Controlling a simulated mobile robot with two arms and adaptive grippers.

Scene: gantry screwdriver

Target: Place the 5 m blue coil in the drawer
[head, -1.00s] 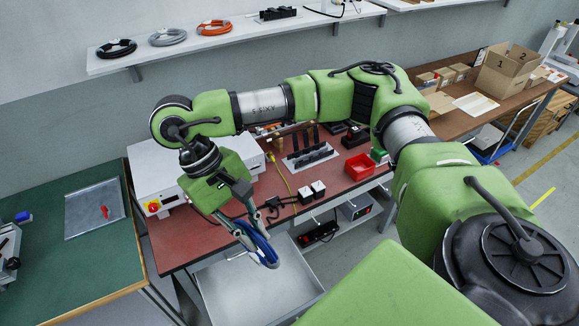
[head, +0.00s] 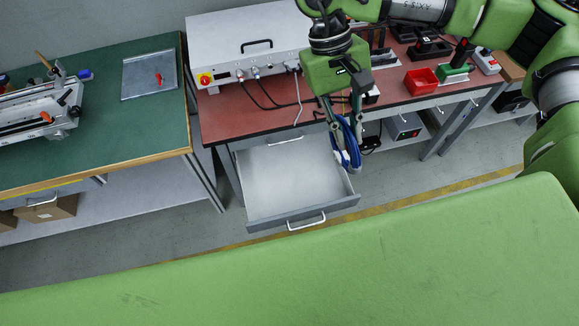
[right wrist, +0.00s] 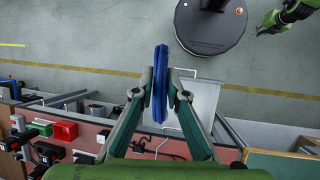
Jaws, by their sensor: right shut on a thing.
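The blue coil (head: 350,142) hangs between the fingers of my right gripper (head: 344,122), which is shut on it. The right wrist view shows the coil (right wrist: 160,84) edge-on and upright between the two fingertips (right wrist: 160,96). The open drawer (head: 262,226) is pulled out below the red-topped bench, and its grey inside looks empty. In the head view the coil appears over the drawer's right side, held above it. In the right wrist view part of the drawer (right wrist: 205,98) shows behind the right finger. My left gripper is not clearly seen.
A white box with a red-yellow switch (head: 240,45) stands on the red bench (head: 225,118), with cables in front. A red bin (head: 421,80) sits further right. A green-topped bench (head: 130,125) stands left. Floor in front of the drawer is clear.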

